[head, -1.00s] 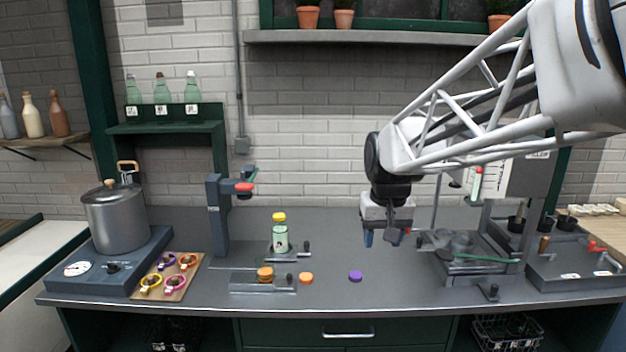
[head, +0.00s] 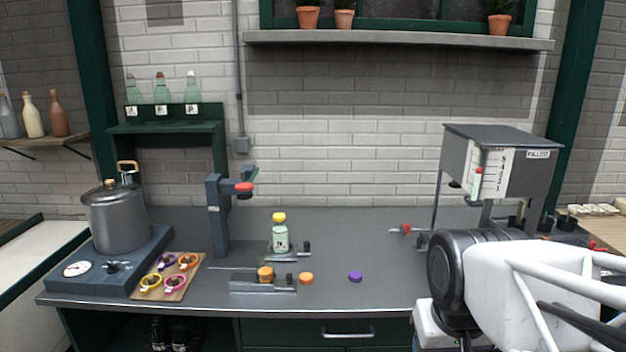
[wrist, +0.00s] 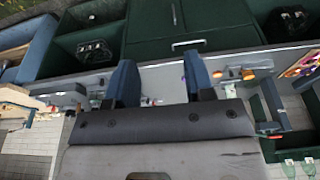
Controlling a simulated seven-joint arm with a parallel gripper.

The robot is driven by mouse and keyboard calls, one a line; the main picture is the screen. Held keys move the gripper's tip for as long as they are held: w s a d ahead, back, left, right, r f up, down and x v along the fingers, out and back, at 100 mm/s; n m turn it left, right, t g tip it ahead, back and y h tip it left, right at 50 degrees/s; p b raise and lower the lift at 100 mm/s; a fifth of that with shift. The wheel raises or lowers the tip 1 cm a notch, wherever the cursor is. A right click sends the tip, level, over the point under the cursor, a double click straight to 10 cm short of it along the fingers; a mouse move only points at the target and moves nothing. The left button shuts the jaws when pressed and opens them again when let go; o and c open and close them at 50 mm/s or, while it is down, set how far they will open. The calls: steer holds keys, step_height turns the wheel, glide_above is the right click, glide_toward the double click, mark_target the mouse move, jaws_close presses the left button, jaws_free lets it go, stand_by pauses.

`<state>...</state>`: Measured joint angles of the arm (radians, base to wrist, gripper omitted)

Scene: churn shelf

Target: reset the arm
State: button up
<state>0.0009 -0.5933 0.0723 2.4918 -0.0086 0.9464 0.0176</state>
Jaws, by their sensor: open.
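My gripper (wrist: 160,85) shows in the wrist view with its two blue fingers spread apart and nothing between them. In the head view my arm fills the lower right, in front of the bench's right end. The fingertips are hidden there, below or behind the wrist. The wrist view looks across the bench (head: 390,285) and its green drawer front (head: 375,330), seen upside down.
A green bottle with a yellow cap (head: 280,236) stands mid-bench. Orange (head: 306,278) and purple (head: 355,276) caps lie near the front. A pot (head: 116,218) stands left, a capping post (head: 217,215) beside it, and a filler box (head: 502,165) right.

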steer(key=shift+s+d+f, duration=0.1)
steer(key=shift+s+f, duration=0.2)
steer(key=shift+s, duration=0.3)
steer(key=shift+s+f, duration=0.3)
steer(key=shift+s, duration=0.25)
stand_by(1.2)
